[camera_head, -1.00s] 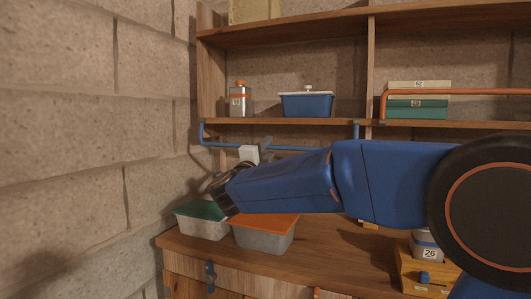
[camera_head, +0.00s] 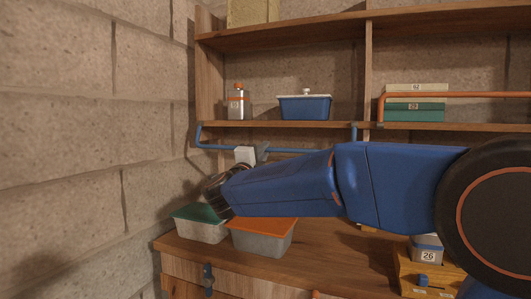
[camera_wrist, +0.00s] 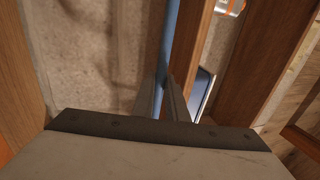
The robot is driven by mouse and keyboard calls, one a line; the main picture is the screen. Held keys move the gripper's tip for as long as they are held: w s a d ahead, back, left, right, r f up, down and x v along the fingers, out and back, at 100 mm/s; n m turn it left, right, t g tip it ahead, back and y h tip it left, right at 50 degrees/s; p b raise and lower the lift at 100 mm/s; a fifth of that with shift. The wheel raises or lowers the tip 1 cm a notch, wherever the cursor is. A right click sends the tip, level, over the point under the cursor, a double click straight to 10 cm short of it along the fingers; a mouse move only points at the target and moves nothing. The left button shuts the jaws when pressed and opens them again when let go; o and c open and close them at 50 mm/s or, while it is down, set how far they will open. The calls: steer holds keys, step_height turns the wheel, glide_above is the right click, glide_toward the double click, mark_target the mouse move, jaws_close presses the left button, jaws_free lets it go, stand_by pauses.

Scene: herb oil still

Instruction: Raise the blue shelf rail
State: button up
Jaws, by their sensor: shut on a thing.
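The blue shelf rail (camera_head: 290,151) runs along the front of the middle shelf, its long bar hanging a little below the shelf edge. Its bent ends rise to mounts near the left side and the middle upright. My gripper (camera_head: 262,151) is shut on the long bar, left of its middle. In the wrist view the blue rail (camera_wrist: 171,35) runs down between the two grey fingers of my gripper (camera_wrist: 165,88). My forearm covers part of the space below the rail.
On the shelf above the rail stand an orange-capped bottle (camera_head: 238,104) and a blue lidded box (camera_head: 305,107). An orange rail (camera_head: 450,95) guards the right bay, raised before green boxes. Two lidded bins (camera_head: 262,240) sit on the counter below. A block wall (camera_head: 90,130) is close on the left.

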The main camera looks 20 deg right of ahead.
steer(key=shift+s+a+r, duration=1.6)
steer(key=shift+s+r, duration=0.7)
steer(key=shift+r, duration=1.25)
step_height(320, 180, up, 8)
steer(key=w+d, duration=0.1)
steer(key=w, duration=0.1)
steer(key=shift+w+d, duration=0.25)
steer(key=shift+o, duration=1.1)
steer(key=shift+w+d+r, duration=0.6)
steer(key=shift+w+r, duration=0.1)
steer(key=shift+r, duration=0.15)
steer(key=shift+o, duration=0.9)
steer(key=shift+x, duration=1.3)
steer(key=shift+w+d, duration=0.75)
steer(key=shift+w, duration=0.05)
steer(key=shift+c, duration=1.3)
steer(key=o, duration=0.8)
steer(key=shift+o, duration=0.2)
